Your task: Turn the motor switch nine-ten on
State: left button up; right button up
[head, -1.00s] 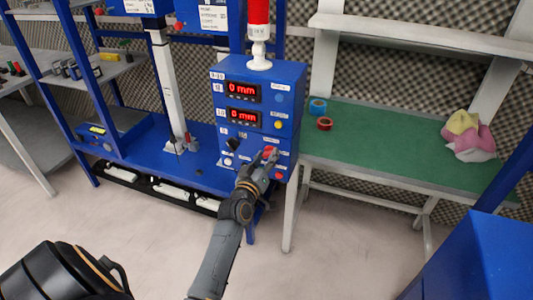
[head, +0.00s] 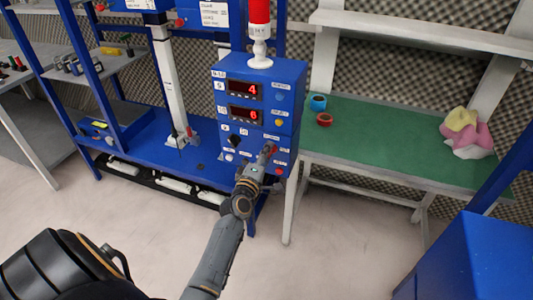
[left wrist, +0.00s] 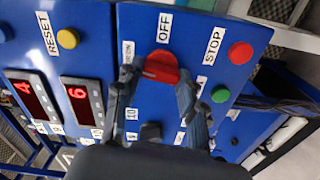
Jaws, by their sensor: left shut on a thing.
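A blue control box (head: 285,118) stands at the front end of the blue bench. A red rotary switch (left wrist: 161,66) sits on its panel beside an OFF label; it also shows in the head view (head: 269,149). My left gripper (head: 266,157) reaches it from below, and in the left wrist view the gripper (left wrist: 158,80) has one finger on each side, shut on the red switch. A label left of the switch is partly hidden, so I cannot read its number. The two red displays (head: 244,89) read 4 and 6. My right gripper is not in view.
A red STOP button (left wrist: 241,53) and a green button (left wrist: 220,94) sit close beside the fingers. A black knob (head: 233,140) is left of the switch. A red-and-white beacon (head: 260,30) tops the box. A green-topped table (head: 390,135) stands at right.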

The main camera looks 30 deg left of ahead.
pick_arm(q)
jog(key=shift+n, duration=0.9)
jog(key=o, duration=1.2)
jog(key=shift+c, duration=0.2)
jog(key=v, duration=1.2)
jog(key=shift+a+f, duration=0.1)
jog(key=shift+f, duration=0.05)
